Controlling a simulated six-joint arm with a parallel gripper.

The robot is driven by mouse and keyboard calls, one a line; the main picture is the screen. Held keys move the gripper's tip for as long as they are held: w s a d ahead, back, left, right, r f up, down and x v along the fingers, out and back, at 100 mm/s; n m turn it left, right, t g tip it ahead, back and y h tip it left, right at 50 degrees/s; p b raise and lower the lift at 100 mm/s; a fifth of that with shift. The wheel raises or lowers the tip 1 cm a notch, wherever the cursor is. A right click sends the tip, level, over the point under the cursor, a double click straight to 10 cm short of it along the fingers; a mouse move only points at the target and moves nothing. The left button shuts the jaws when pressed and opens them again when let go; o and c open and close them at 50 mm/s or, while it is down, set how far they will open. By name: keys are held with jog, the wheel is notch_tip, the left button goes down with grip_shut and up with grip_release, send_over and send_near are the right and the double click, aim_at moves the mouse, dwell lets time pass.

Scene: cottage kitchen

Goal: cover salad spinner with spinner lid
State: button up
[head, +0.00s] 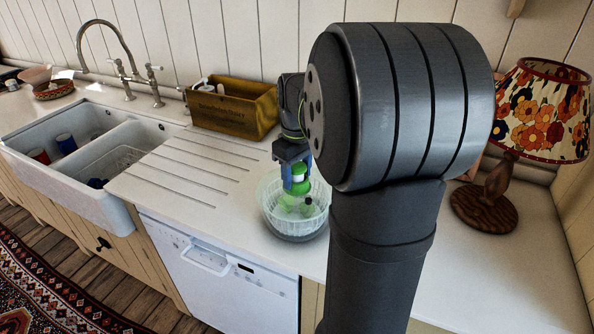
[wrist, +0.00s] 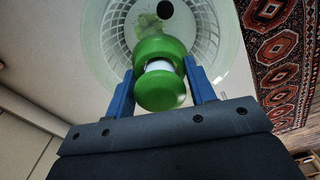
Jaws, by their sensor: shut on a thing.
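The salad spinner (head: 321,211), a round bowl with a white slotted basket, stands on the worktop in the head view. The wrist view shows its basket (wrist: 106,48) under my gripper. My gripper (head: 297,188) points down over the spinner. Its blue fingers are shut on a green-and-white knob (wrist: 160,89), which looks like part of the spinner lid. A clear plate of the lid cannot be told apart from the bowl. Pale green leafy stuff and a dark round spot show beyond the knob. I cannot tell whether lid and bowl touch.
A wooden box (head: 236,111) with bottles stands behind the spinner. A lamp (head: 541,112) stands at right. The double sink (head: 120,205) is at left. Grooved worktop (head: 185,165) between sink and spinner is clear. The worktop's front edge runs close to the spinner.

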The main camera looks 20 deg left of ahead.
jog(key=o, duration=1.2)
jog(key=shift+o, duration=0.2)
jog(key=shift+r, duration=5.5)
jog(key=shift+f, duration=4.35)
